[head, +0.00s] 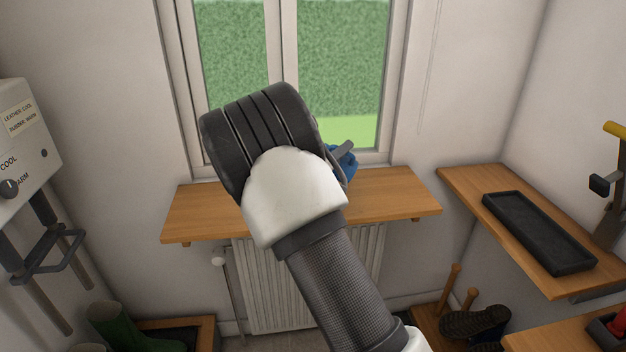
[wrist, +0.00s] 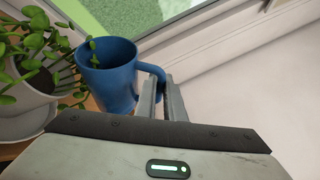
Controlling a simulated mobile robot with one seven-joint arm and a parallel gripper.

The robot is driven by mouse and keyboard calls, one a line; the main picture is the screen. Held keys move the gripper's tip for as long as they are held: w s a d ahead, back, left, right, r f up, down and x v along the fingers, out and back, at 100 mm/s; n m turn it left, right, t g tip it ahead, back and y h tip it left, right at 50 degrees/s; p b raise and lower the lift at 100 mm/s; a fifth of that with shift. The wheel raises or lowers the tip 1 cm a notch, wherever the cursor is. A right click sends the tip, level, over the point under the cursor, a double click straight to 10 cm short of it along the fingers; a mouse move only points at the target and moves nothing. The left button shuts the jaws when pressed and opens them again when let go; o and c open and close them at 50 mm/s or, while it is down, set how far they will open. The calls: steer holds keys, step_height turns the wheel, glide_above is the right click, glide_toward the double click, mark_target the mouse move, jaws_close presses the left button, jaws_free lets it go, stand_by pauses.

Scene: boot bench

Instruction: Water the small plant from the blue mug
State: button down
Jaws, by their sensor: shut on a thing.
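The blue mug (wrist: 112,88) is in the wrist view, left of centre. My gripper (wrist: 161,92) is shut on its handle, one finger on each side. In the head view only a bit of the blue mug (head: 349,168) shows past my wrist, above the window shelf. The small plant (wrist: 38,50), with round green leaves in a white pot (wrist: 28,118), stands close to the left of the mug. A sprig of leaves shows at the mug's mouth. My arm hides the plant in the head view. I cannot tell whether the mug is tilted or what is in it.
The wooden window shelf (head: 400,200) is clear at its right end. A radiator (head: 265,290) is below and the window (head: 345,60) behind. A side shelf with a black tray (head: 540,232) is at right. A wall-mounted unit (head: 20,145) is at left, with green boots (head: 122,325) below.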

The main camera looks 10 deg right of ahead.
steer(key=shift+a+n, duration=0.15)
steer(key=shift+n, duration=0.15)
stand_by(1.5)
steer(key=shift+s+d+r+m+g+p, duration=0.15)
steer(key=shift+d+r+m+g+p, duration=0.15)
steer(key=shift+d+r+m+p, duration=0.6)
steer(key=d+f+m+b, duration=0.1)
steer(key=f+m+y+b, duration=0.1)
steer(key=f, duration=0.1)
steer(key=s+d+f+m+g+y+b, duration=0.1)
steer(key=m, duration=0.1)
steer(key=shift+d+f, duration=0.15)
steer(key=shift+d, duration=0.2)
steer(key=shift+f, duration=0.1)
stand_by(0.6)
